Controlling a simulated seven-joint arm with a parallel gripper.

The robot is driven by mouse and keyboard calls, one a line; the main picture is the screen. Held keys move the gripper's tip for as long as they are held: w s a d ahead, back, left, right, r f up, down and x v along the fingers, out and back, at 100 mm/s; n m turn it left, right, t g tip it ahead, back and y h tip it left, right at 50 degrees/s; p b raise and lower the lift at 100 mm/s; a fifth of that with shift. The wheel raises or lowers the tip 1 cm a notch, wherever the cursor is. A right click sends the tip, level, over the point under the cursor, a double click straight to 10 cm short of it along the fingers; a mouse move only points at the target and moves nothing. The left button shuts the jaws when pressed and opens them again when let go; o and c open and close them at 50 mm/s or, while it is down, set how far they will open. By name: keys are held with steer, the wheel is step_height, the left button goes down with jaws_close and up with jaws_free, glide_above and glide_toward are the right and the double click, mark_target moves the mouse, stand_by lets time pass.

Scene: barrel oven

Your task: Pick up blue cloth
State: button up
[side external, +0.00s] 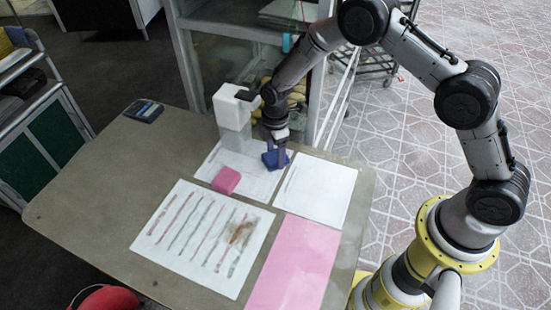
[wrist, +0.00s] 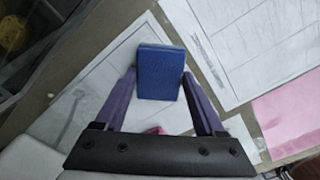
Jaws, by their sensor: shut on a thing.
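The blue cloth (wrist: 161,72) shows as a small blue block between the two purple fingers of my gripper (wrist: 160,85) in the wrist view. My gripper is shut on it. In the side view the blue cloth (side external: 271,160) is at the fingertips of my gripper (side external: 276,152), over the back white sheet near the table's far edge. I cannot tell whether it touches the sheet. The fingers hide part of it.
A pink block (side external: 226,180) lies just in front and to the left. A white-topped dispenser (side external: 233,108) stands close on the left. A striped sheet (side external: 205,238), a pink sheet (side external: 293,265) and a dark device (side external: 143,110) lie on the table (side external: 90,215).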

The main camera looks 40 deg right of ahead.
mark_target(275, 156)
steer(key=shift+r, duration=0.5)
step_height(275, 156, up, 2)
steer(key=shift+w+r, duration=0.1)
steer(key=shift+r, duration=0.05)
steer(key=s+d+r, duration=0.2)
steer(key=s+r, duration=0.7)
steer(key=s, duration=0.5)
steer(key=shift+d+r, duration=0.2)
steer(key=shift+r, duration=0.2)
